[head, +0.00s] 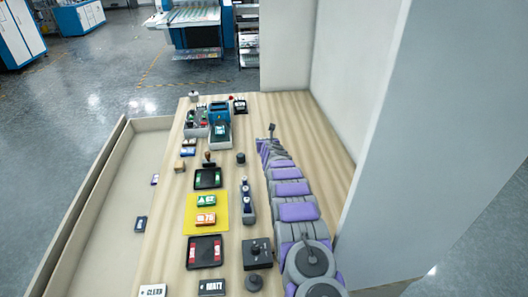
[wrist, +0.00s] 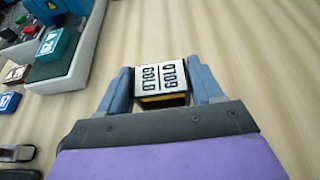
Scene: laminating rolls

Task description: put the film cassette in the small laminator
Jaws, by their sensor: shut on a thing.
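My gripper (wrist: 162,78) is shut on a film cassette (wrist: 162,75) with a white top lettered GOLD and a dark and yellow front edge. The cassette sits between the two blue-grey fingers above the bare wood. A blue machine with a pale grey bed (head: 219,112), seemingly the small laminator, stands at the far end of the table. It also shows in the wrist view (wrist: 89,48), to the upper left of my gripper, with a teal cassette (wrist: 57,45) on its bed. In the head view, the held cassette cannot be made out.
A grey box with buttons (head: 195,131) stands left of the machine. Cassettes lie on a yellow mat (head: 190,228) and in black trays (head: 207,187). A dark knobbed box (head: 257,253) is nearer. A white wall (head: 334,70) borders the right. Bare wood surrounds my gripper.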

